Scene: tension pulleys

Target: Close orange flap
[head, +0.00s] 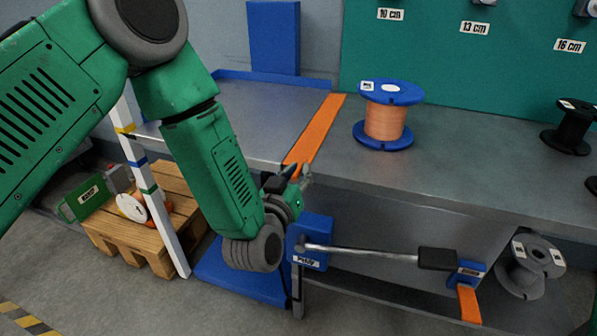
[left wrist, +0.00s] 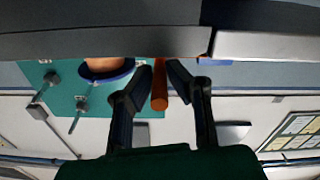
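A long orange strip (head: 318,128), which looks like the orange flap, runs across the grey bench top, from the back edge towards the front. Its near end is by my left gripper (head: 288,182), which is at the bench's front edge and partly hidden by my own arm. In the left wrist view, my left gripper (left wrist: 160,80) has its two dark fingers apart. An orange bar (left wrist: 159,92) shows between them, with a gap to the right finger; contact with the left finger is unclear. My right gripper is not in view.
A blue spool with copper wire (head: 386,122) stands on the bench right of the strip. A blue bracket (head: 313,240) with a metal lever (head: 370,254) sits below the front edge. A wooden pallet (head: 140,225) is on the floor at left.

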